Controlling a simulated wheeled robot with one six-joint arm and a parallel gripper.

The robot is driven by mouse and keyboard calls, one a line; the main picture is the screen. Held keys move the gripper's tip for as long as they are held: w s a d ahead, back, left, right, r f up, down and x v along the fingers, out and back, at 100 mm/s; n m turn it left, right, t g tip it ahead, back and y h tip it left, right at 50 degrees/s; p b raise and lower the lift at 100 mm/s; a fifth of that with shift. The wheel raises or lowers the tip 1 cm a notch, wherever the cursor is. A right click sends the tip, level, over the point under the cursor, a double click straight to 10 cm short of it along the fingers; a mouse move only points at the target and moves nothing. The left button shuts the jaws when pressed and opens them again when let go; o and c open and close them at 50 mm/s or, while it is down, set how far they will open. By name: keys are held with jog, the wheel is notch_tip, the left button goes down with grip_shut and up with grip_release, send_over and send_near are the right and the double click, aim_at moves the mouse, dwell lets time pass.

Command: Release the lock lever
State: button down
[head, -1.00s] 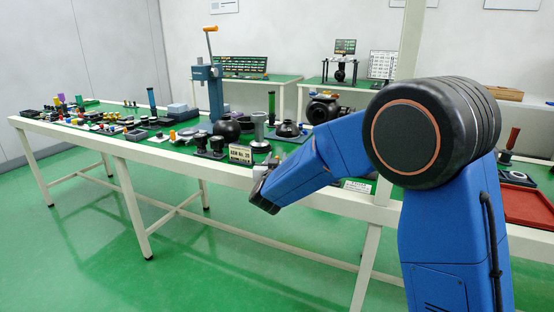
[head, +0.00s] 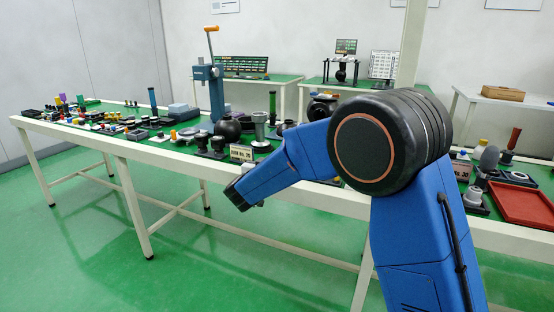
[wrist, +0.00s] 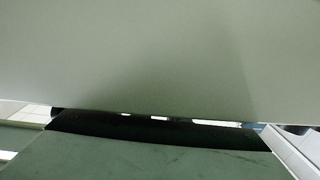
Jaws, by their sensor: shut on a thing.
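No lock lever can be told apart in either view. My gripper (head: 245,192) is at the end of my blue arm, low in front of the long table's near edge; its fingers are small and mostly hidden in the head view. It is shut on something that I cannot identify. In the wrist view a plain grey surface (wrist: 160,55) fills the upper part, very close to the lens. Below it are a black band (wrist: 150,130) and a dull green surface (wrist: 140,160). The fingertips do not show clearly there.
The long table (head: 130,151) carries a blue press (head: 216,95) with an orange-tipped handle, a dark ball (head: 228,131), a number sign (head: 241,153) and many small parts. A red tray (head: 522,206) lies at the right. The green floor (head: 75,250) in front is clear.

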jog(key=m+g+h, duration=0.1)
jog(key=h, duration=0.1)
jog(key=a+m+g+h, duration=0.1)
jog(key=m+h, duration=0.1)
jog(key=h, duration=0.1)
jog(key=shift+w+a+m, duration=0.2)
jog(key=shift+m, duration=0.1)
jog(key=shift+w+a+m+g+h, duration=0.15)
jog(key=shift+a+m+g+h, duration=0.05)
jog(key=shift+m+g+h, duration=0.8)
jog(key=shift+w+a+m+g+h, duration=0.2)
jog(key=shift+m+g+h, duration=0.6)
jog(key=shift+g+h, duration=0.35)
jog(key=shift+g, duration=0.25)
jog(key=c, duration=1.7)
grip_release()
jog(key=shift+c, duration=0.2)
jog(key=v, duration=1.7)
jog(key=shift+s+a+f, duration=0.1)
jog(key=shift+s+a, duration=0.05)
